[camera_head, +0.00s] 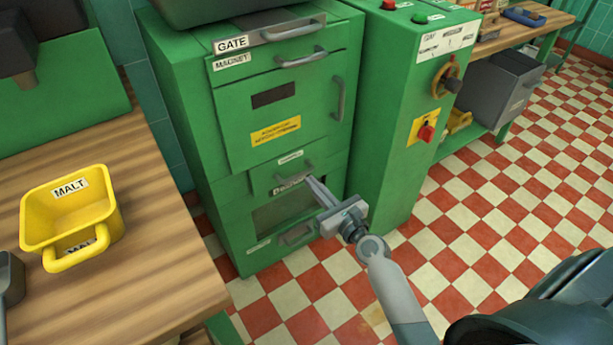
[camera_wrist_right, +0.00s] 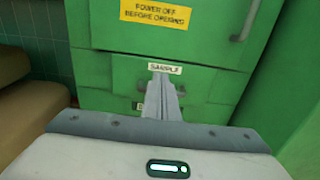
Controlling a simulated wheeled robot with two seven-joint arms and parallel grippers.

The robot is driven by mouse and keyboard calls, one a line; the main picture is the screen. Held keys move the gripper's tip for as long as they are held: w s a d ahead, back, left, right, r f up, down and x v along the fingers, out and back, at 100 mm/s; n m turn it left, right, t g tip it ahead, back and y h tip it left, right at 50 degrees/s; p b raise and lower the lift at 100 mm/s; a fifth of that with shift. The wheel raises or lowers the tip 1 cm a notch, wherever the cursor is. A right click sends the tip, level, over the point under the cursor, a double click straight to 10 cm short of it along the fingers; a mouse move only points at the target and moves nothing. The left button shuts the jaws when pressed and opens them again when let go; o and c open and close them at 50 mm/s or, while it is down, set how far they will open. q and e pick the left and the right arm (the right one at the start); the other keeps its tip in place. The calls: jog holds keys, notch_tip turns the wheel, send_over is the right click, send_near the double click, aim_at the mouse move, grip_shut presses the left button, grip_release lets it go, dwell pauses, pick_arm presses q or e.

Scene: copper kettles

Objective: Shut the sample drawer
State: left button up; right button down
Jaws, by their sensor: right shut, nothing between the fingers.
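The drawer front looks nearly level with the cabinet face; I cannot tell whether a small gap is left. My right gripper (camera_head: 309,181) is shut and empty, its fingers pointing at the drawer front by its handle. In the wrist view the fingertips (camera_wrist_right: 161,76) overlap the front just below the label and hide part of the handle. Contact is unclear. My left gripper is not in view.
A wooden bench (camera_head: 160,270) with a yellow MALT scoop (camera_head: 108,215) is at the left. A green control cabinet (camera_head: 390,110) with a red switch stands close at the right. A dark-windowed panel (camera_head: 285,212) lies below the drawer. The checkered floor is open at right.

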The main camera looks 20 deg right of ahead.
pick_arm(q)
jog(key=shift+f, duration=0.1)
pick_arm(e)
jog(key=shift+s+d, duration=0.2)
jog(key=shift+s, duration=1.25)
